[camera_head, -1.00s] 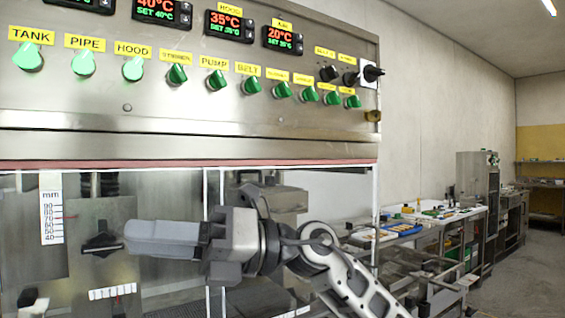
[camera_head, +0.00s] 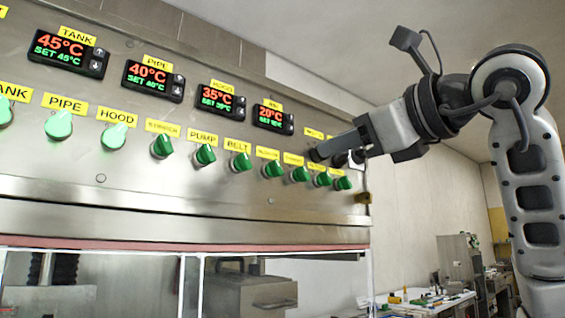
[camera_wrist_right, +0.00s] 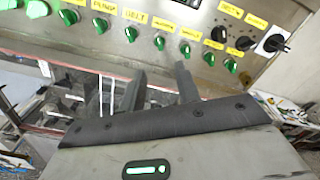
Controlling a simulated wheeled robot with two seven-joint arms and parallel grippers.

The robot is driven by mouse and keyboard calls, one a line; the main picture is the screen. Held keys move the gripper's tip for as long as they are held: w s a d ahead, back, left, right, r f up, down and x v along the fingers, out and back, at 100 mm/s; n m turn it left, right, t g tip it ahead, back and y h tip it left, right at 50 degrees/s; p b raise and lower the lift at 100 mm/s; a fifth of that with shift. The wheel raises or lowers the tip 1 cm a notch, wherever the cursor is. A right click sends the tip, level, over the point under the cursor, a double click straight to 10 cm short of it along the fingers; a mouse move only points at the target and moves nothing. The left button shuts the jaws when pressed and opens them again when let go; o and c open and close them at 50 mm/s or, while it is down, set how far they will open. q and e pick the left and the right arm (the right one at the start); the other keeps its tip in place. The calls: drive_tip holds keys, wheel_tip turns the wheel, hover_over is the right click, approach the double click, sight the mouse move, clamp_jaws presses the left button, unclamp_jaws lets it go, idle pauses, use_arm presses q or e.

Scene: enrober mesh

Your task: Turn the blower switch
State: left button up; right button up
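The control panel (camera_head: 190,120) carries a row of green switches under yellow labels. Past the BELT switch (camera_head: 241,162) stand several smaller green switches. The first of these (camera_head: 273,169) may be the blower switch; its label is too small to read surely. It also shows in the right wrist view (camera_wrist_right: 159,43). My right gripper (camera_head: 318,154) is raised in front of the panel's right end, over the dark knobs and part of the labels. In the right wrist view its two fingers (camera_wrist_right: 160,68) are apart with nothing between them, below the green row. My left gripper is out of view.
Red-and-green temperature displays (camera_head: 153,81) sit above the switches. Dark knobs (camera_wrist_right: 243,43) and a black rotary switch on a white plate (camera_wrist_right: 273,43) are at the panel's right end. A cluttered bench (camera_head: 430,304) stands beyond, lower right.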

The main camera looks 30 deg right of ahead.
sight(278, 165)
drive_tip(key=w+p, duration=0.1)
drive_tip(key=w, duration=0.8)
drive_tip(key=w+a+p, duration=0.1)
drive_tip(key=w, duration=0.3)
drive_tip(key=shift+w+p, duration=0.15)
drive_tip(key=shift+p, duration=0.2)
clamp_jaws()
